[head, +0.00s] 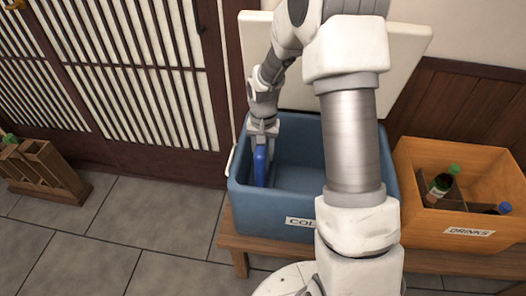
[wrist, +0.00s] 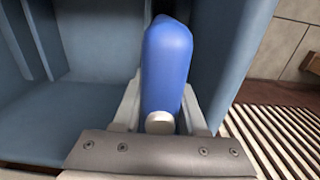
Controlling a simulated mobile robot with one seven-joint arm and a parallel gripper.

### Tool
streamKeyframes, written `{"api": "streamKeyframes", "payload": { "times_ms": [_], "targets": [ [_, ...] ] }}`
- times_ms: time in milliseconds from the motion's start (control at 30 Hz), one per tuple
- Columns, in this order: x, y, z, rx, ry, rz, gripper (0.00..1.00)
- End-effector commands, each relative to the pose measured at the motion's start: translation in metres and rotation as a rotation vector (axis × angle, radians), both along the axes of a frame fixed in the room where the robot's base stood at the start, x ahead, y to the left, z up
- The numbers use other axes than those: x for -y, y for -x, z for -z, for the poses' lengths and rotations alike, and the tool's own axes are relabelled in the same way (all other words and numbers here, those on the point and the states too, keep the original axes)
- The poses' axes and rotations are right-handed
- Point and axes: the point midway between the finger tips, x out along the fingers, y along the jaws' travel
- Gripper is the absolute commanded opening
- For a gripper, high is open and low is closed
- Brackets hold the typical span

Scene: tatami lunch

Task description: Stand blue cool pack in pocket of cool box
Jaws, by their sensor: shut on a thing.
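The blue cool pack (head: 261,166) hangs upright below my gripper (head: 263,134), inside the left end of the blue cool box (head: 305,212). In the wrist view the cool pack (wrist: 167,62) stands between the two fingers of my gripper (wrist: 160,108), which are shut on it. A pale cap shows at its near end. The box wall (wrist: 232,55) is close on its right, and a thin pale edge shows beside its far end. The pack's lower end is hidden, so I cannot tell whether it is in the pocket or touches the floor.
The box's pale lid (head: 405,45) stands open behind my arm. An orange drinks crate (head: 420,165) with bottles stands right of the box, on the same wooden bench (head: 237,243). A wooden rack (head: 45,172) is at far left. My arm hides part of the box.

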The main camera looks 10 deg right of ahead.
Motion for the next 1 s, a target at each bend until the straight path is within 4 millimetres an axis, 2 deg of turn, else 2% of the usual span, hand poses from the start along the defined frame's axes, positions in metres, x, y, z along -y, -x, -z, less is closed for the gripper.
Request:
{"api": "streamKeyframes", "payload": {
  "times_ms": [1000],
  "targets": [
    [0.0, -0.001, 0.015, 0.002, 0.0, -0.001, 0.0]
  ]
}}
